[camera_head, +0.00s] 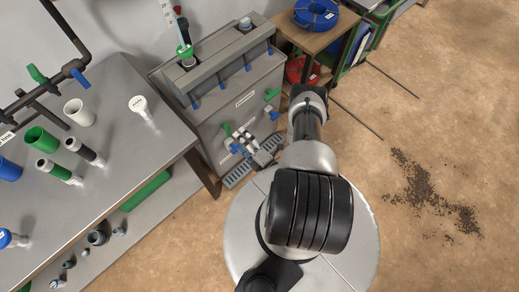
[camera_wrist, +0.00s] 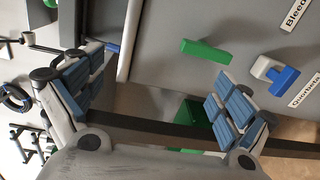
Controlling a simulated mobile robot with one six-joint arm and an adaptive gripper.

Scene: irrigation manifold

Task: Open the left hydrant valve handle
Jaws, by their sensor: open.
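The grey manifold cabinet (camera_head: 230,100) stands against the wall in the head view. A green handle (camera_head: 226,129) shows low on its front at left, and another green handle (camera_head: 271,94) shows further right. I cannot tell for certain which is the left hydrant valve handle. My gripper (camera_head: 250,149) is in front of the cabinet, close to the left green handle. In the wrist view my gripper (camera_wrist: 155,75) is open and empty, its blue-padded fingers spread wide. A green handle (camera_wrist: 205,50) lies on the grey panel ahead, near the right finger and apart from it.
A blue and white handle (camera_wrist: 275,72) sits beside labels on the panel. A metal workbench (camera_head: 118,125) with pipe fittings stands at left. A wooden stand (camera_head: 312,35) with a blue hose coil is behind at right. The floor at right is open, with scattered dark debris (camera_head: 425,190).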

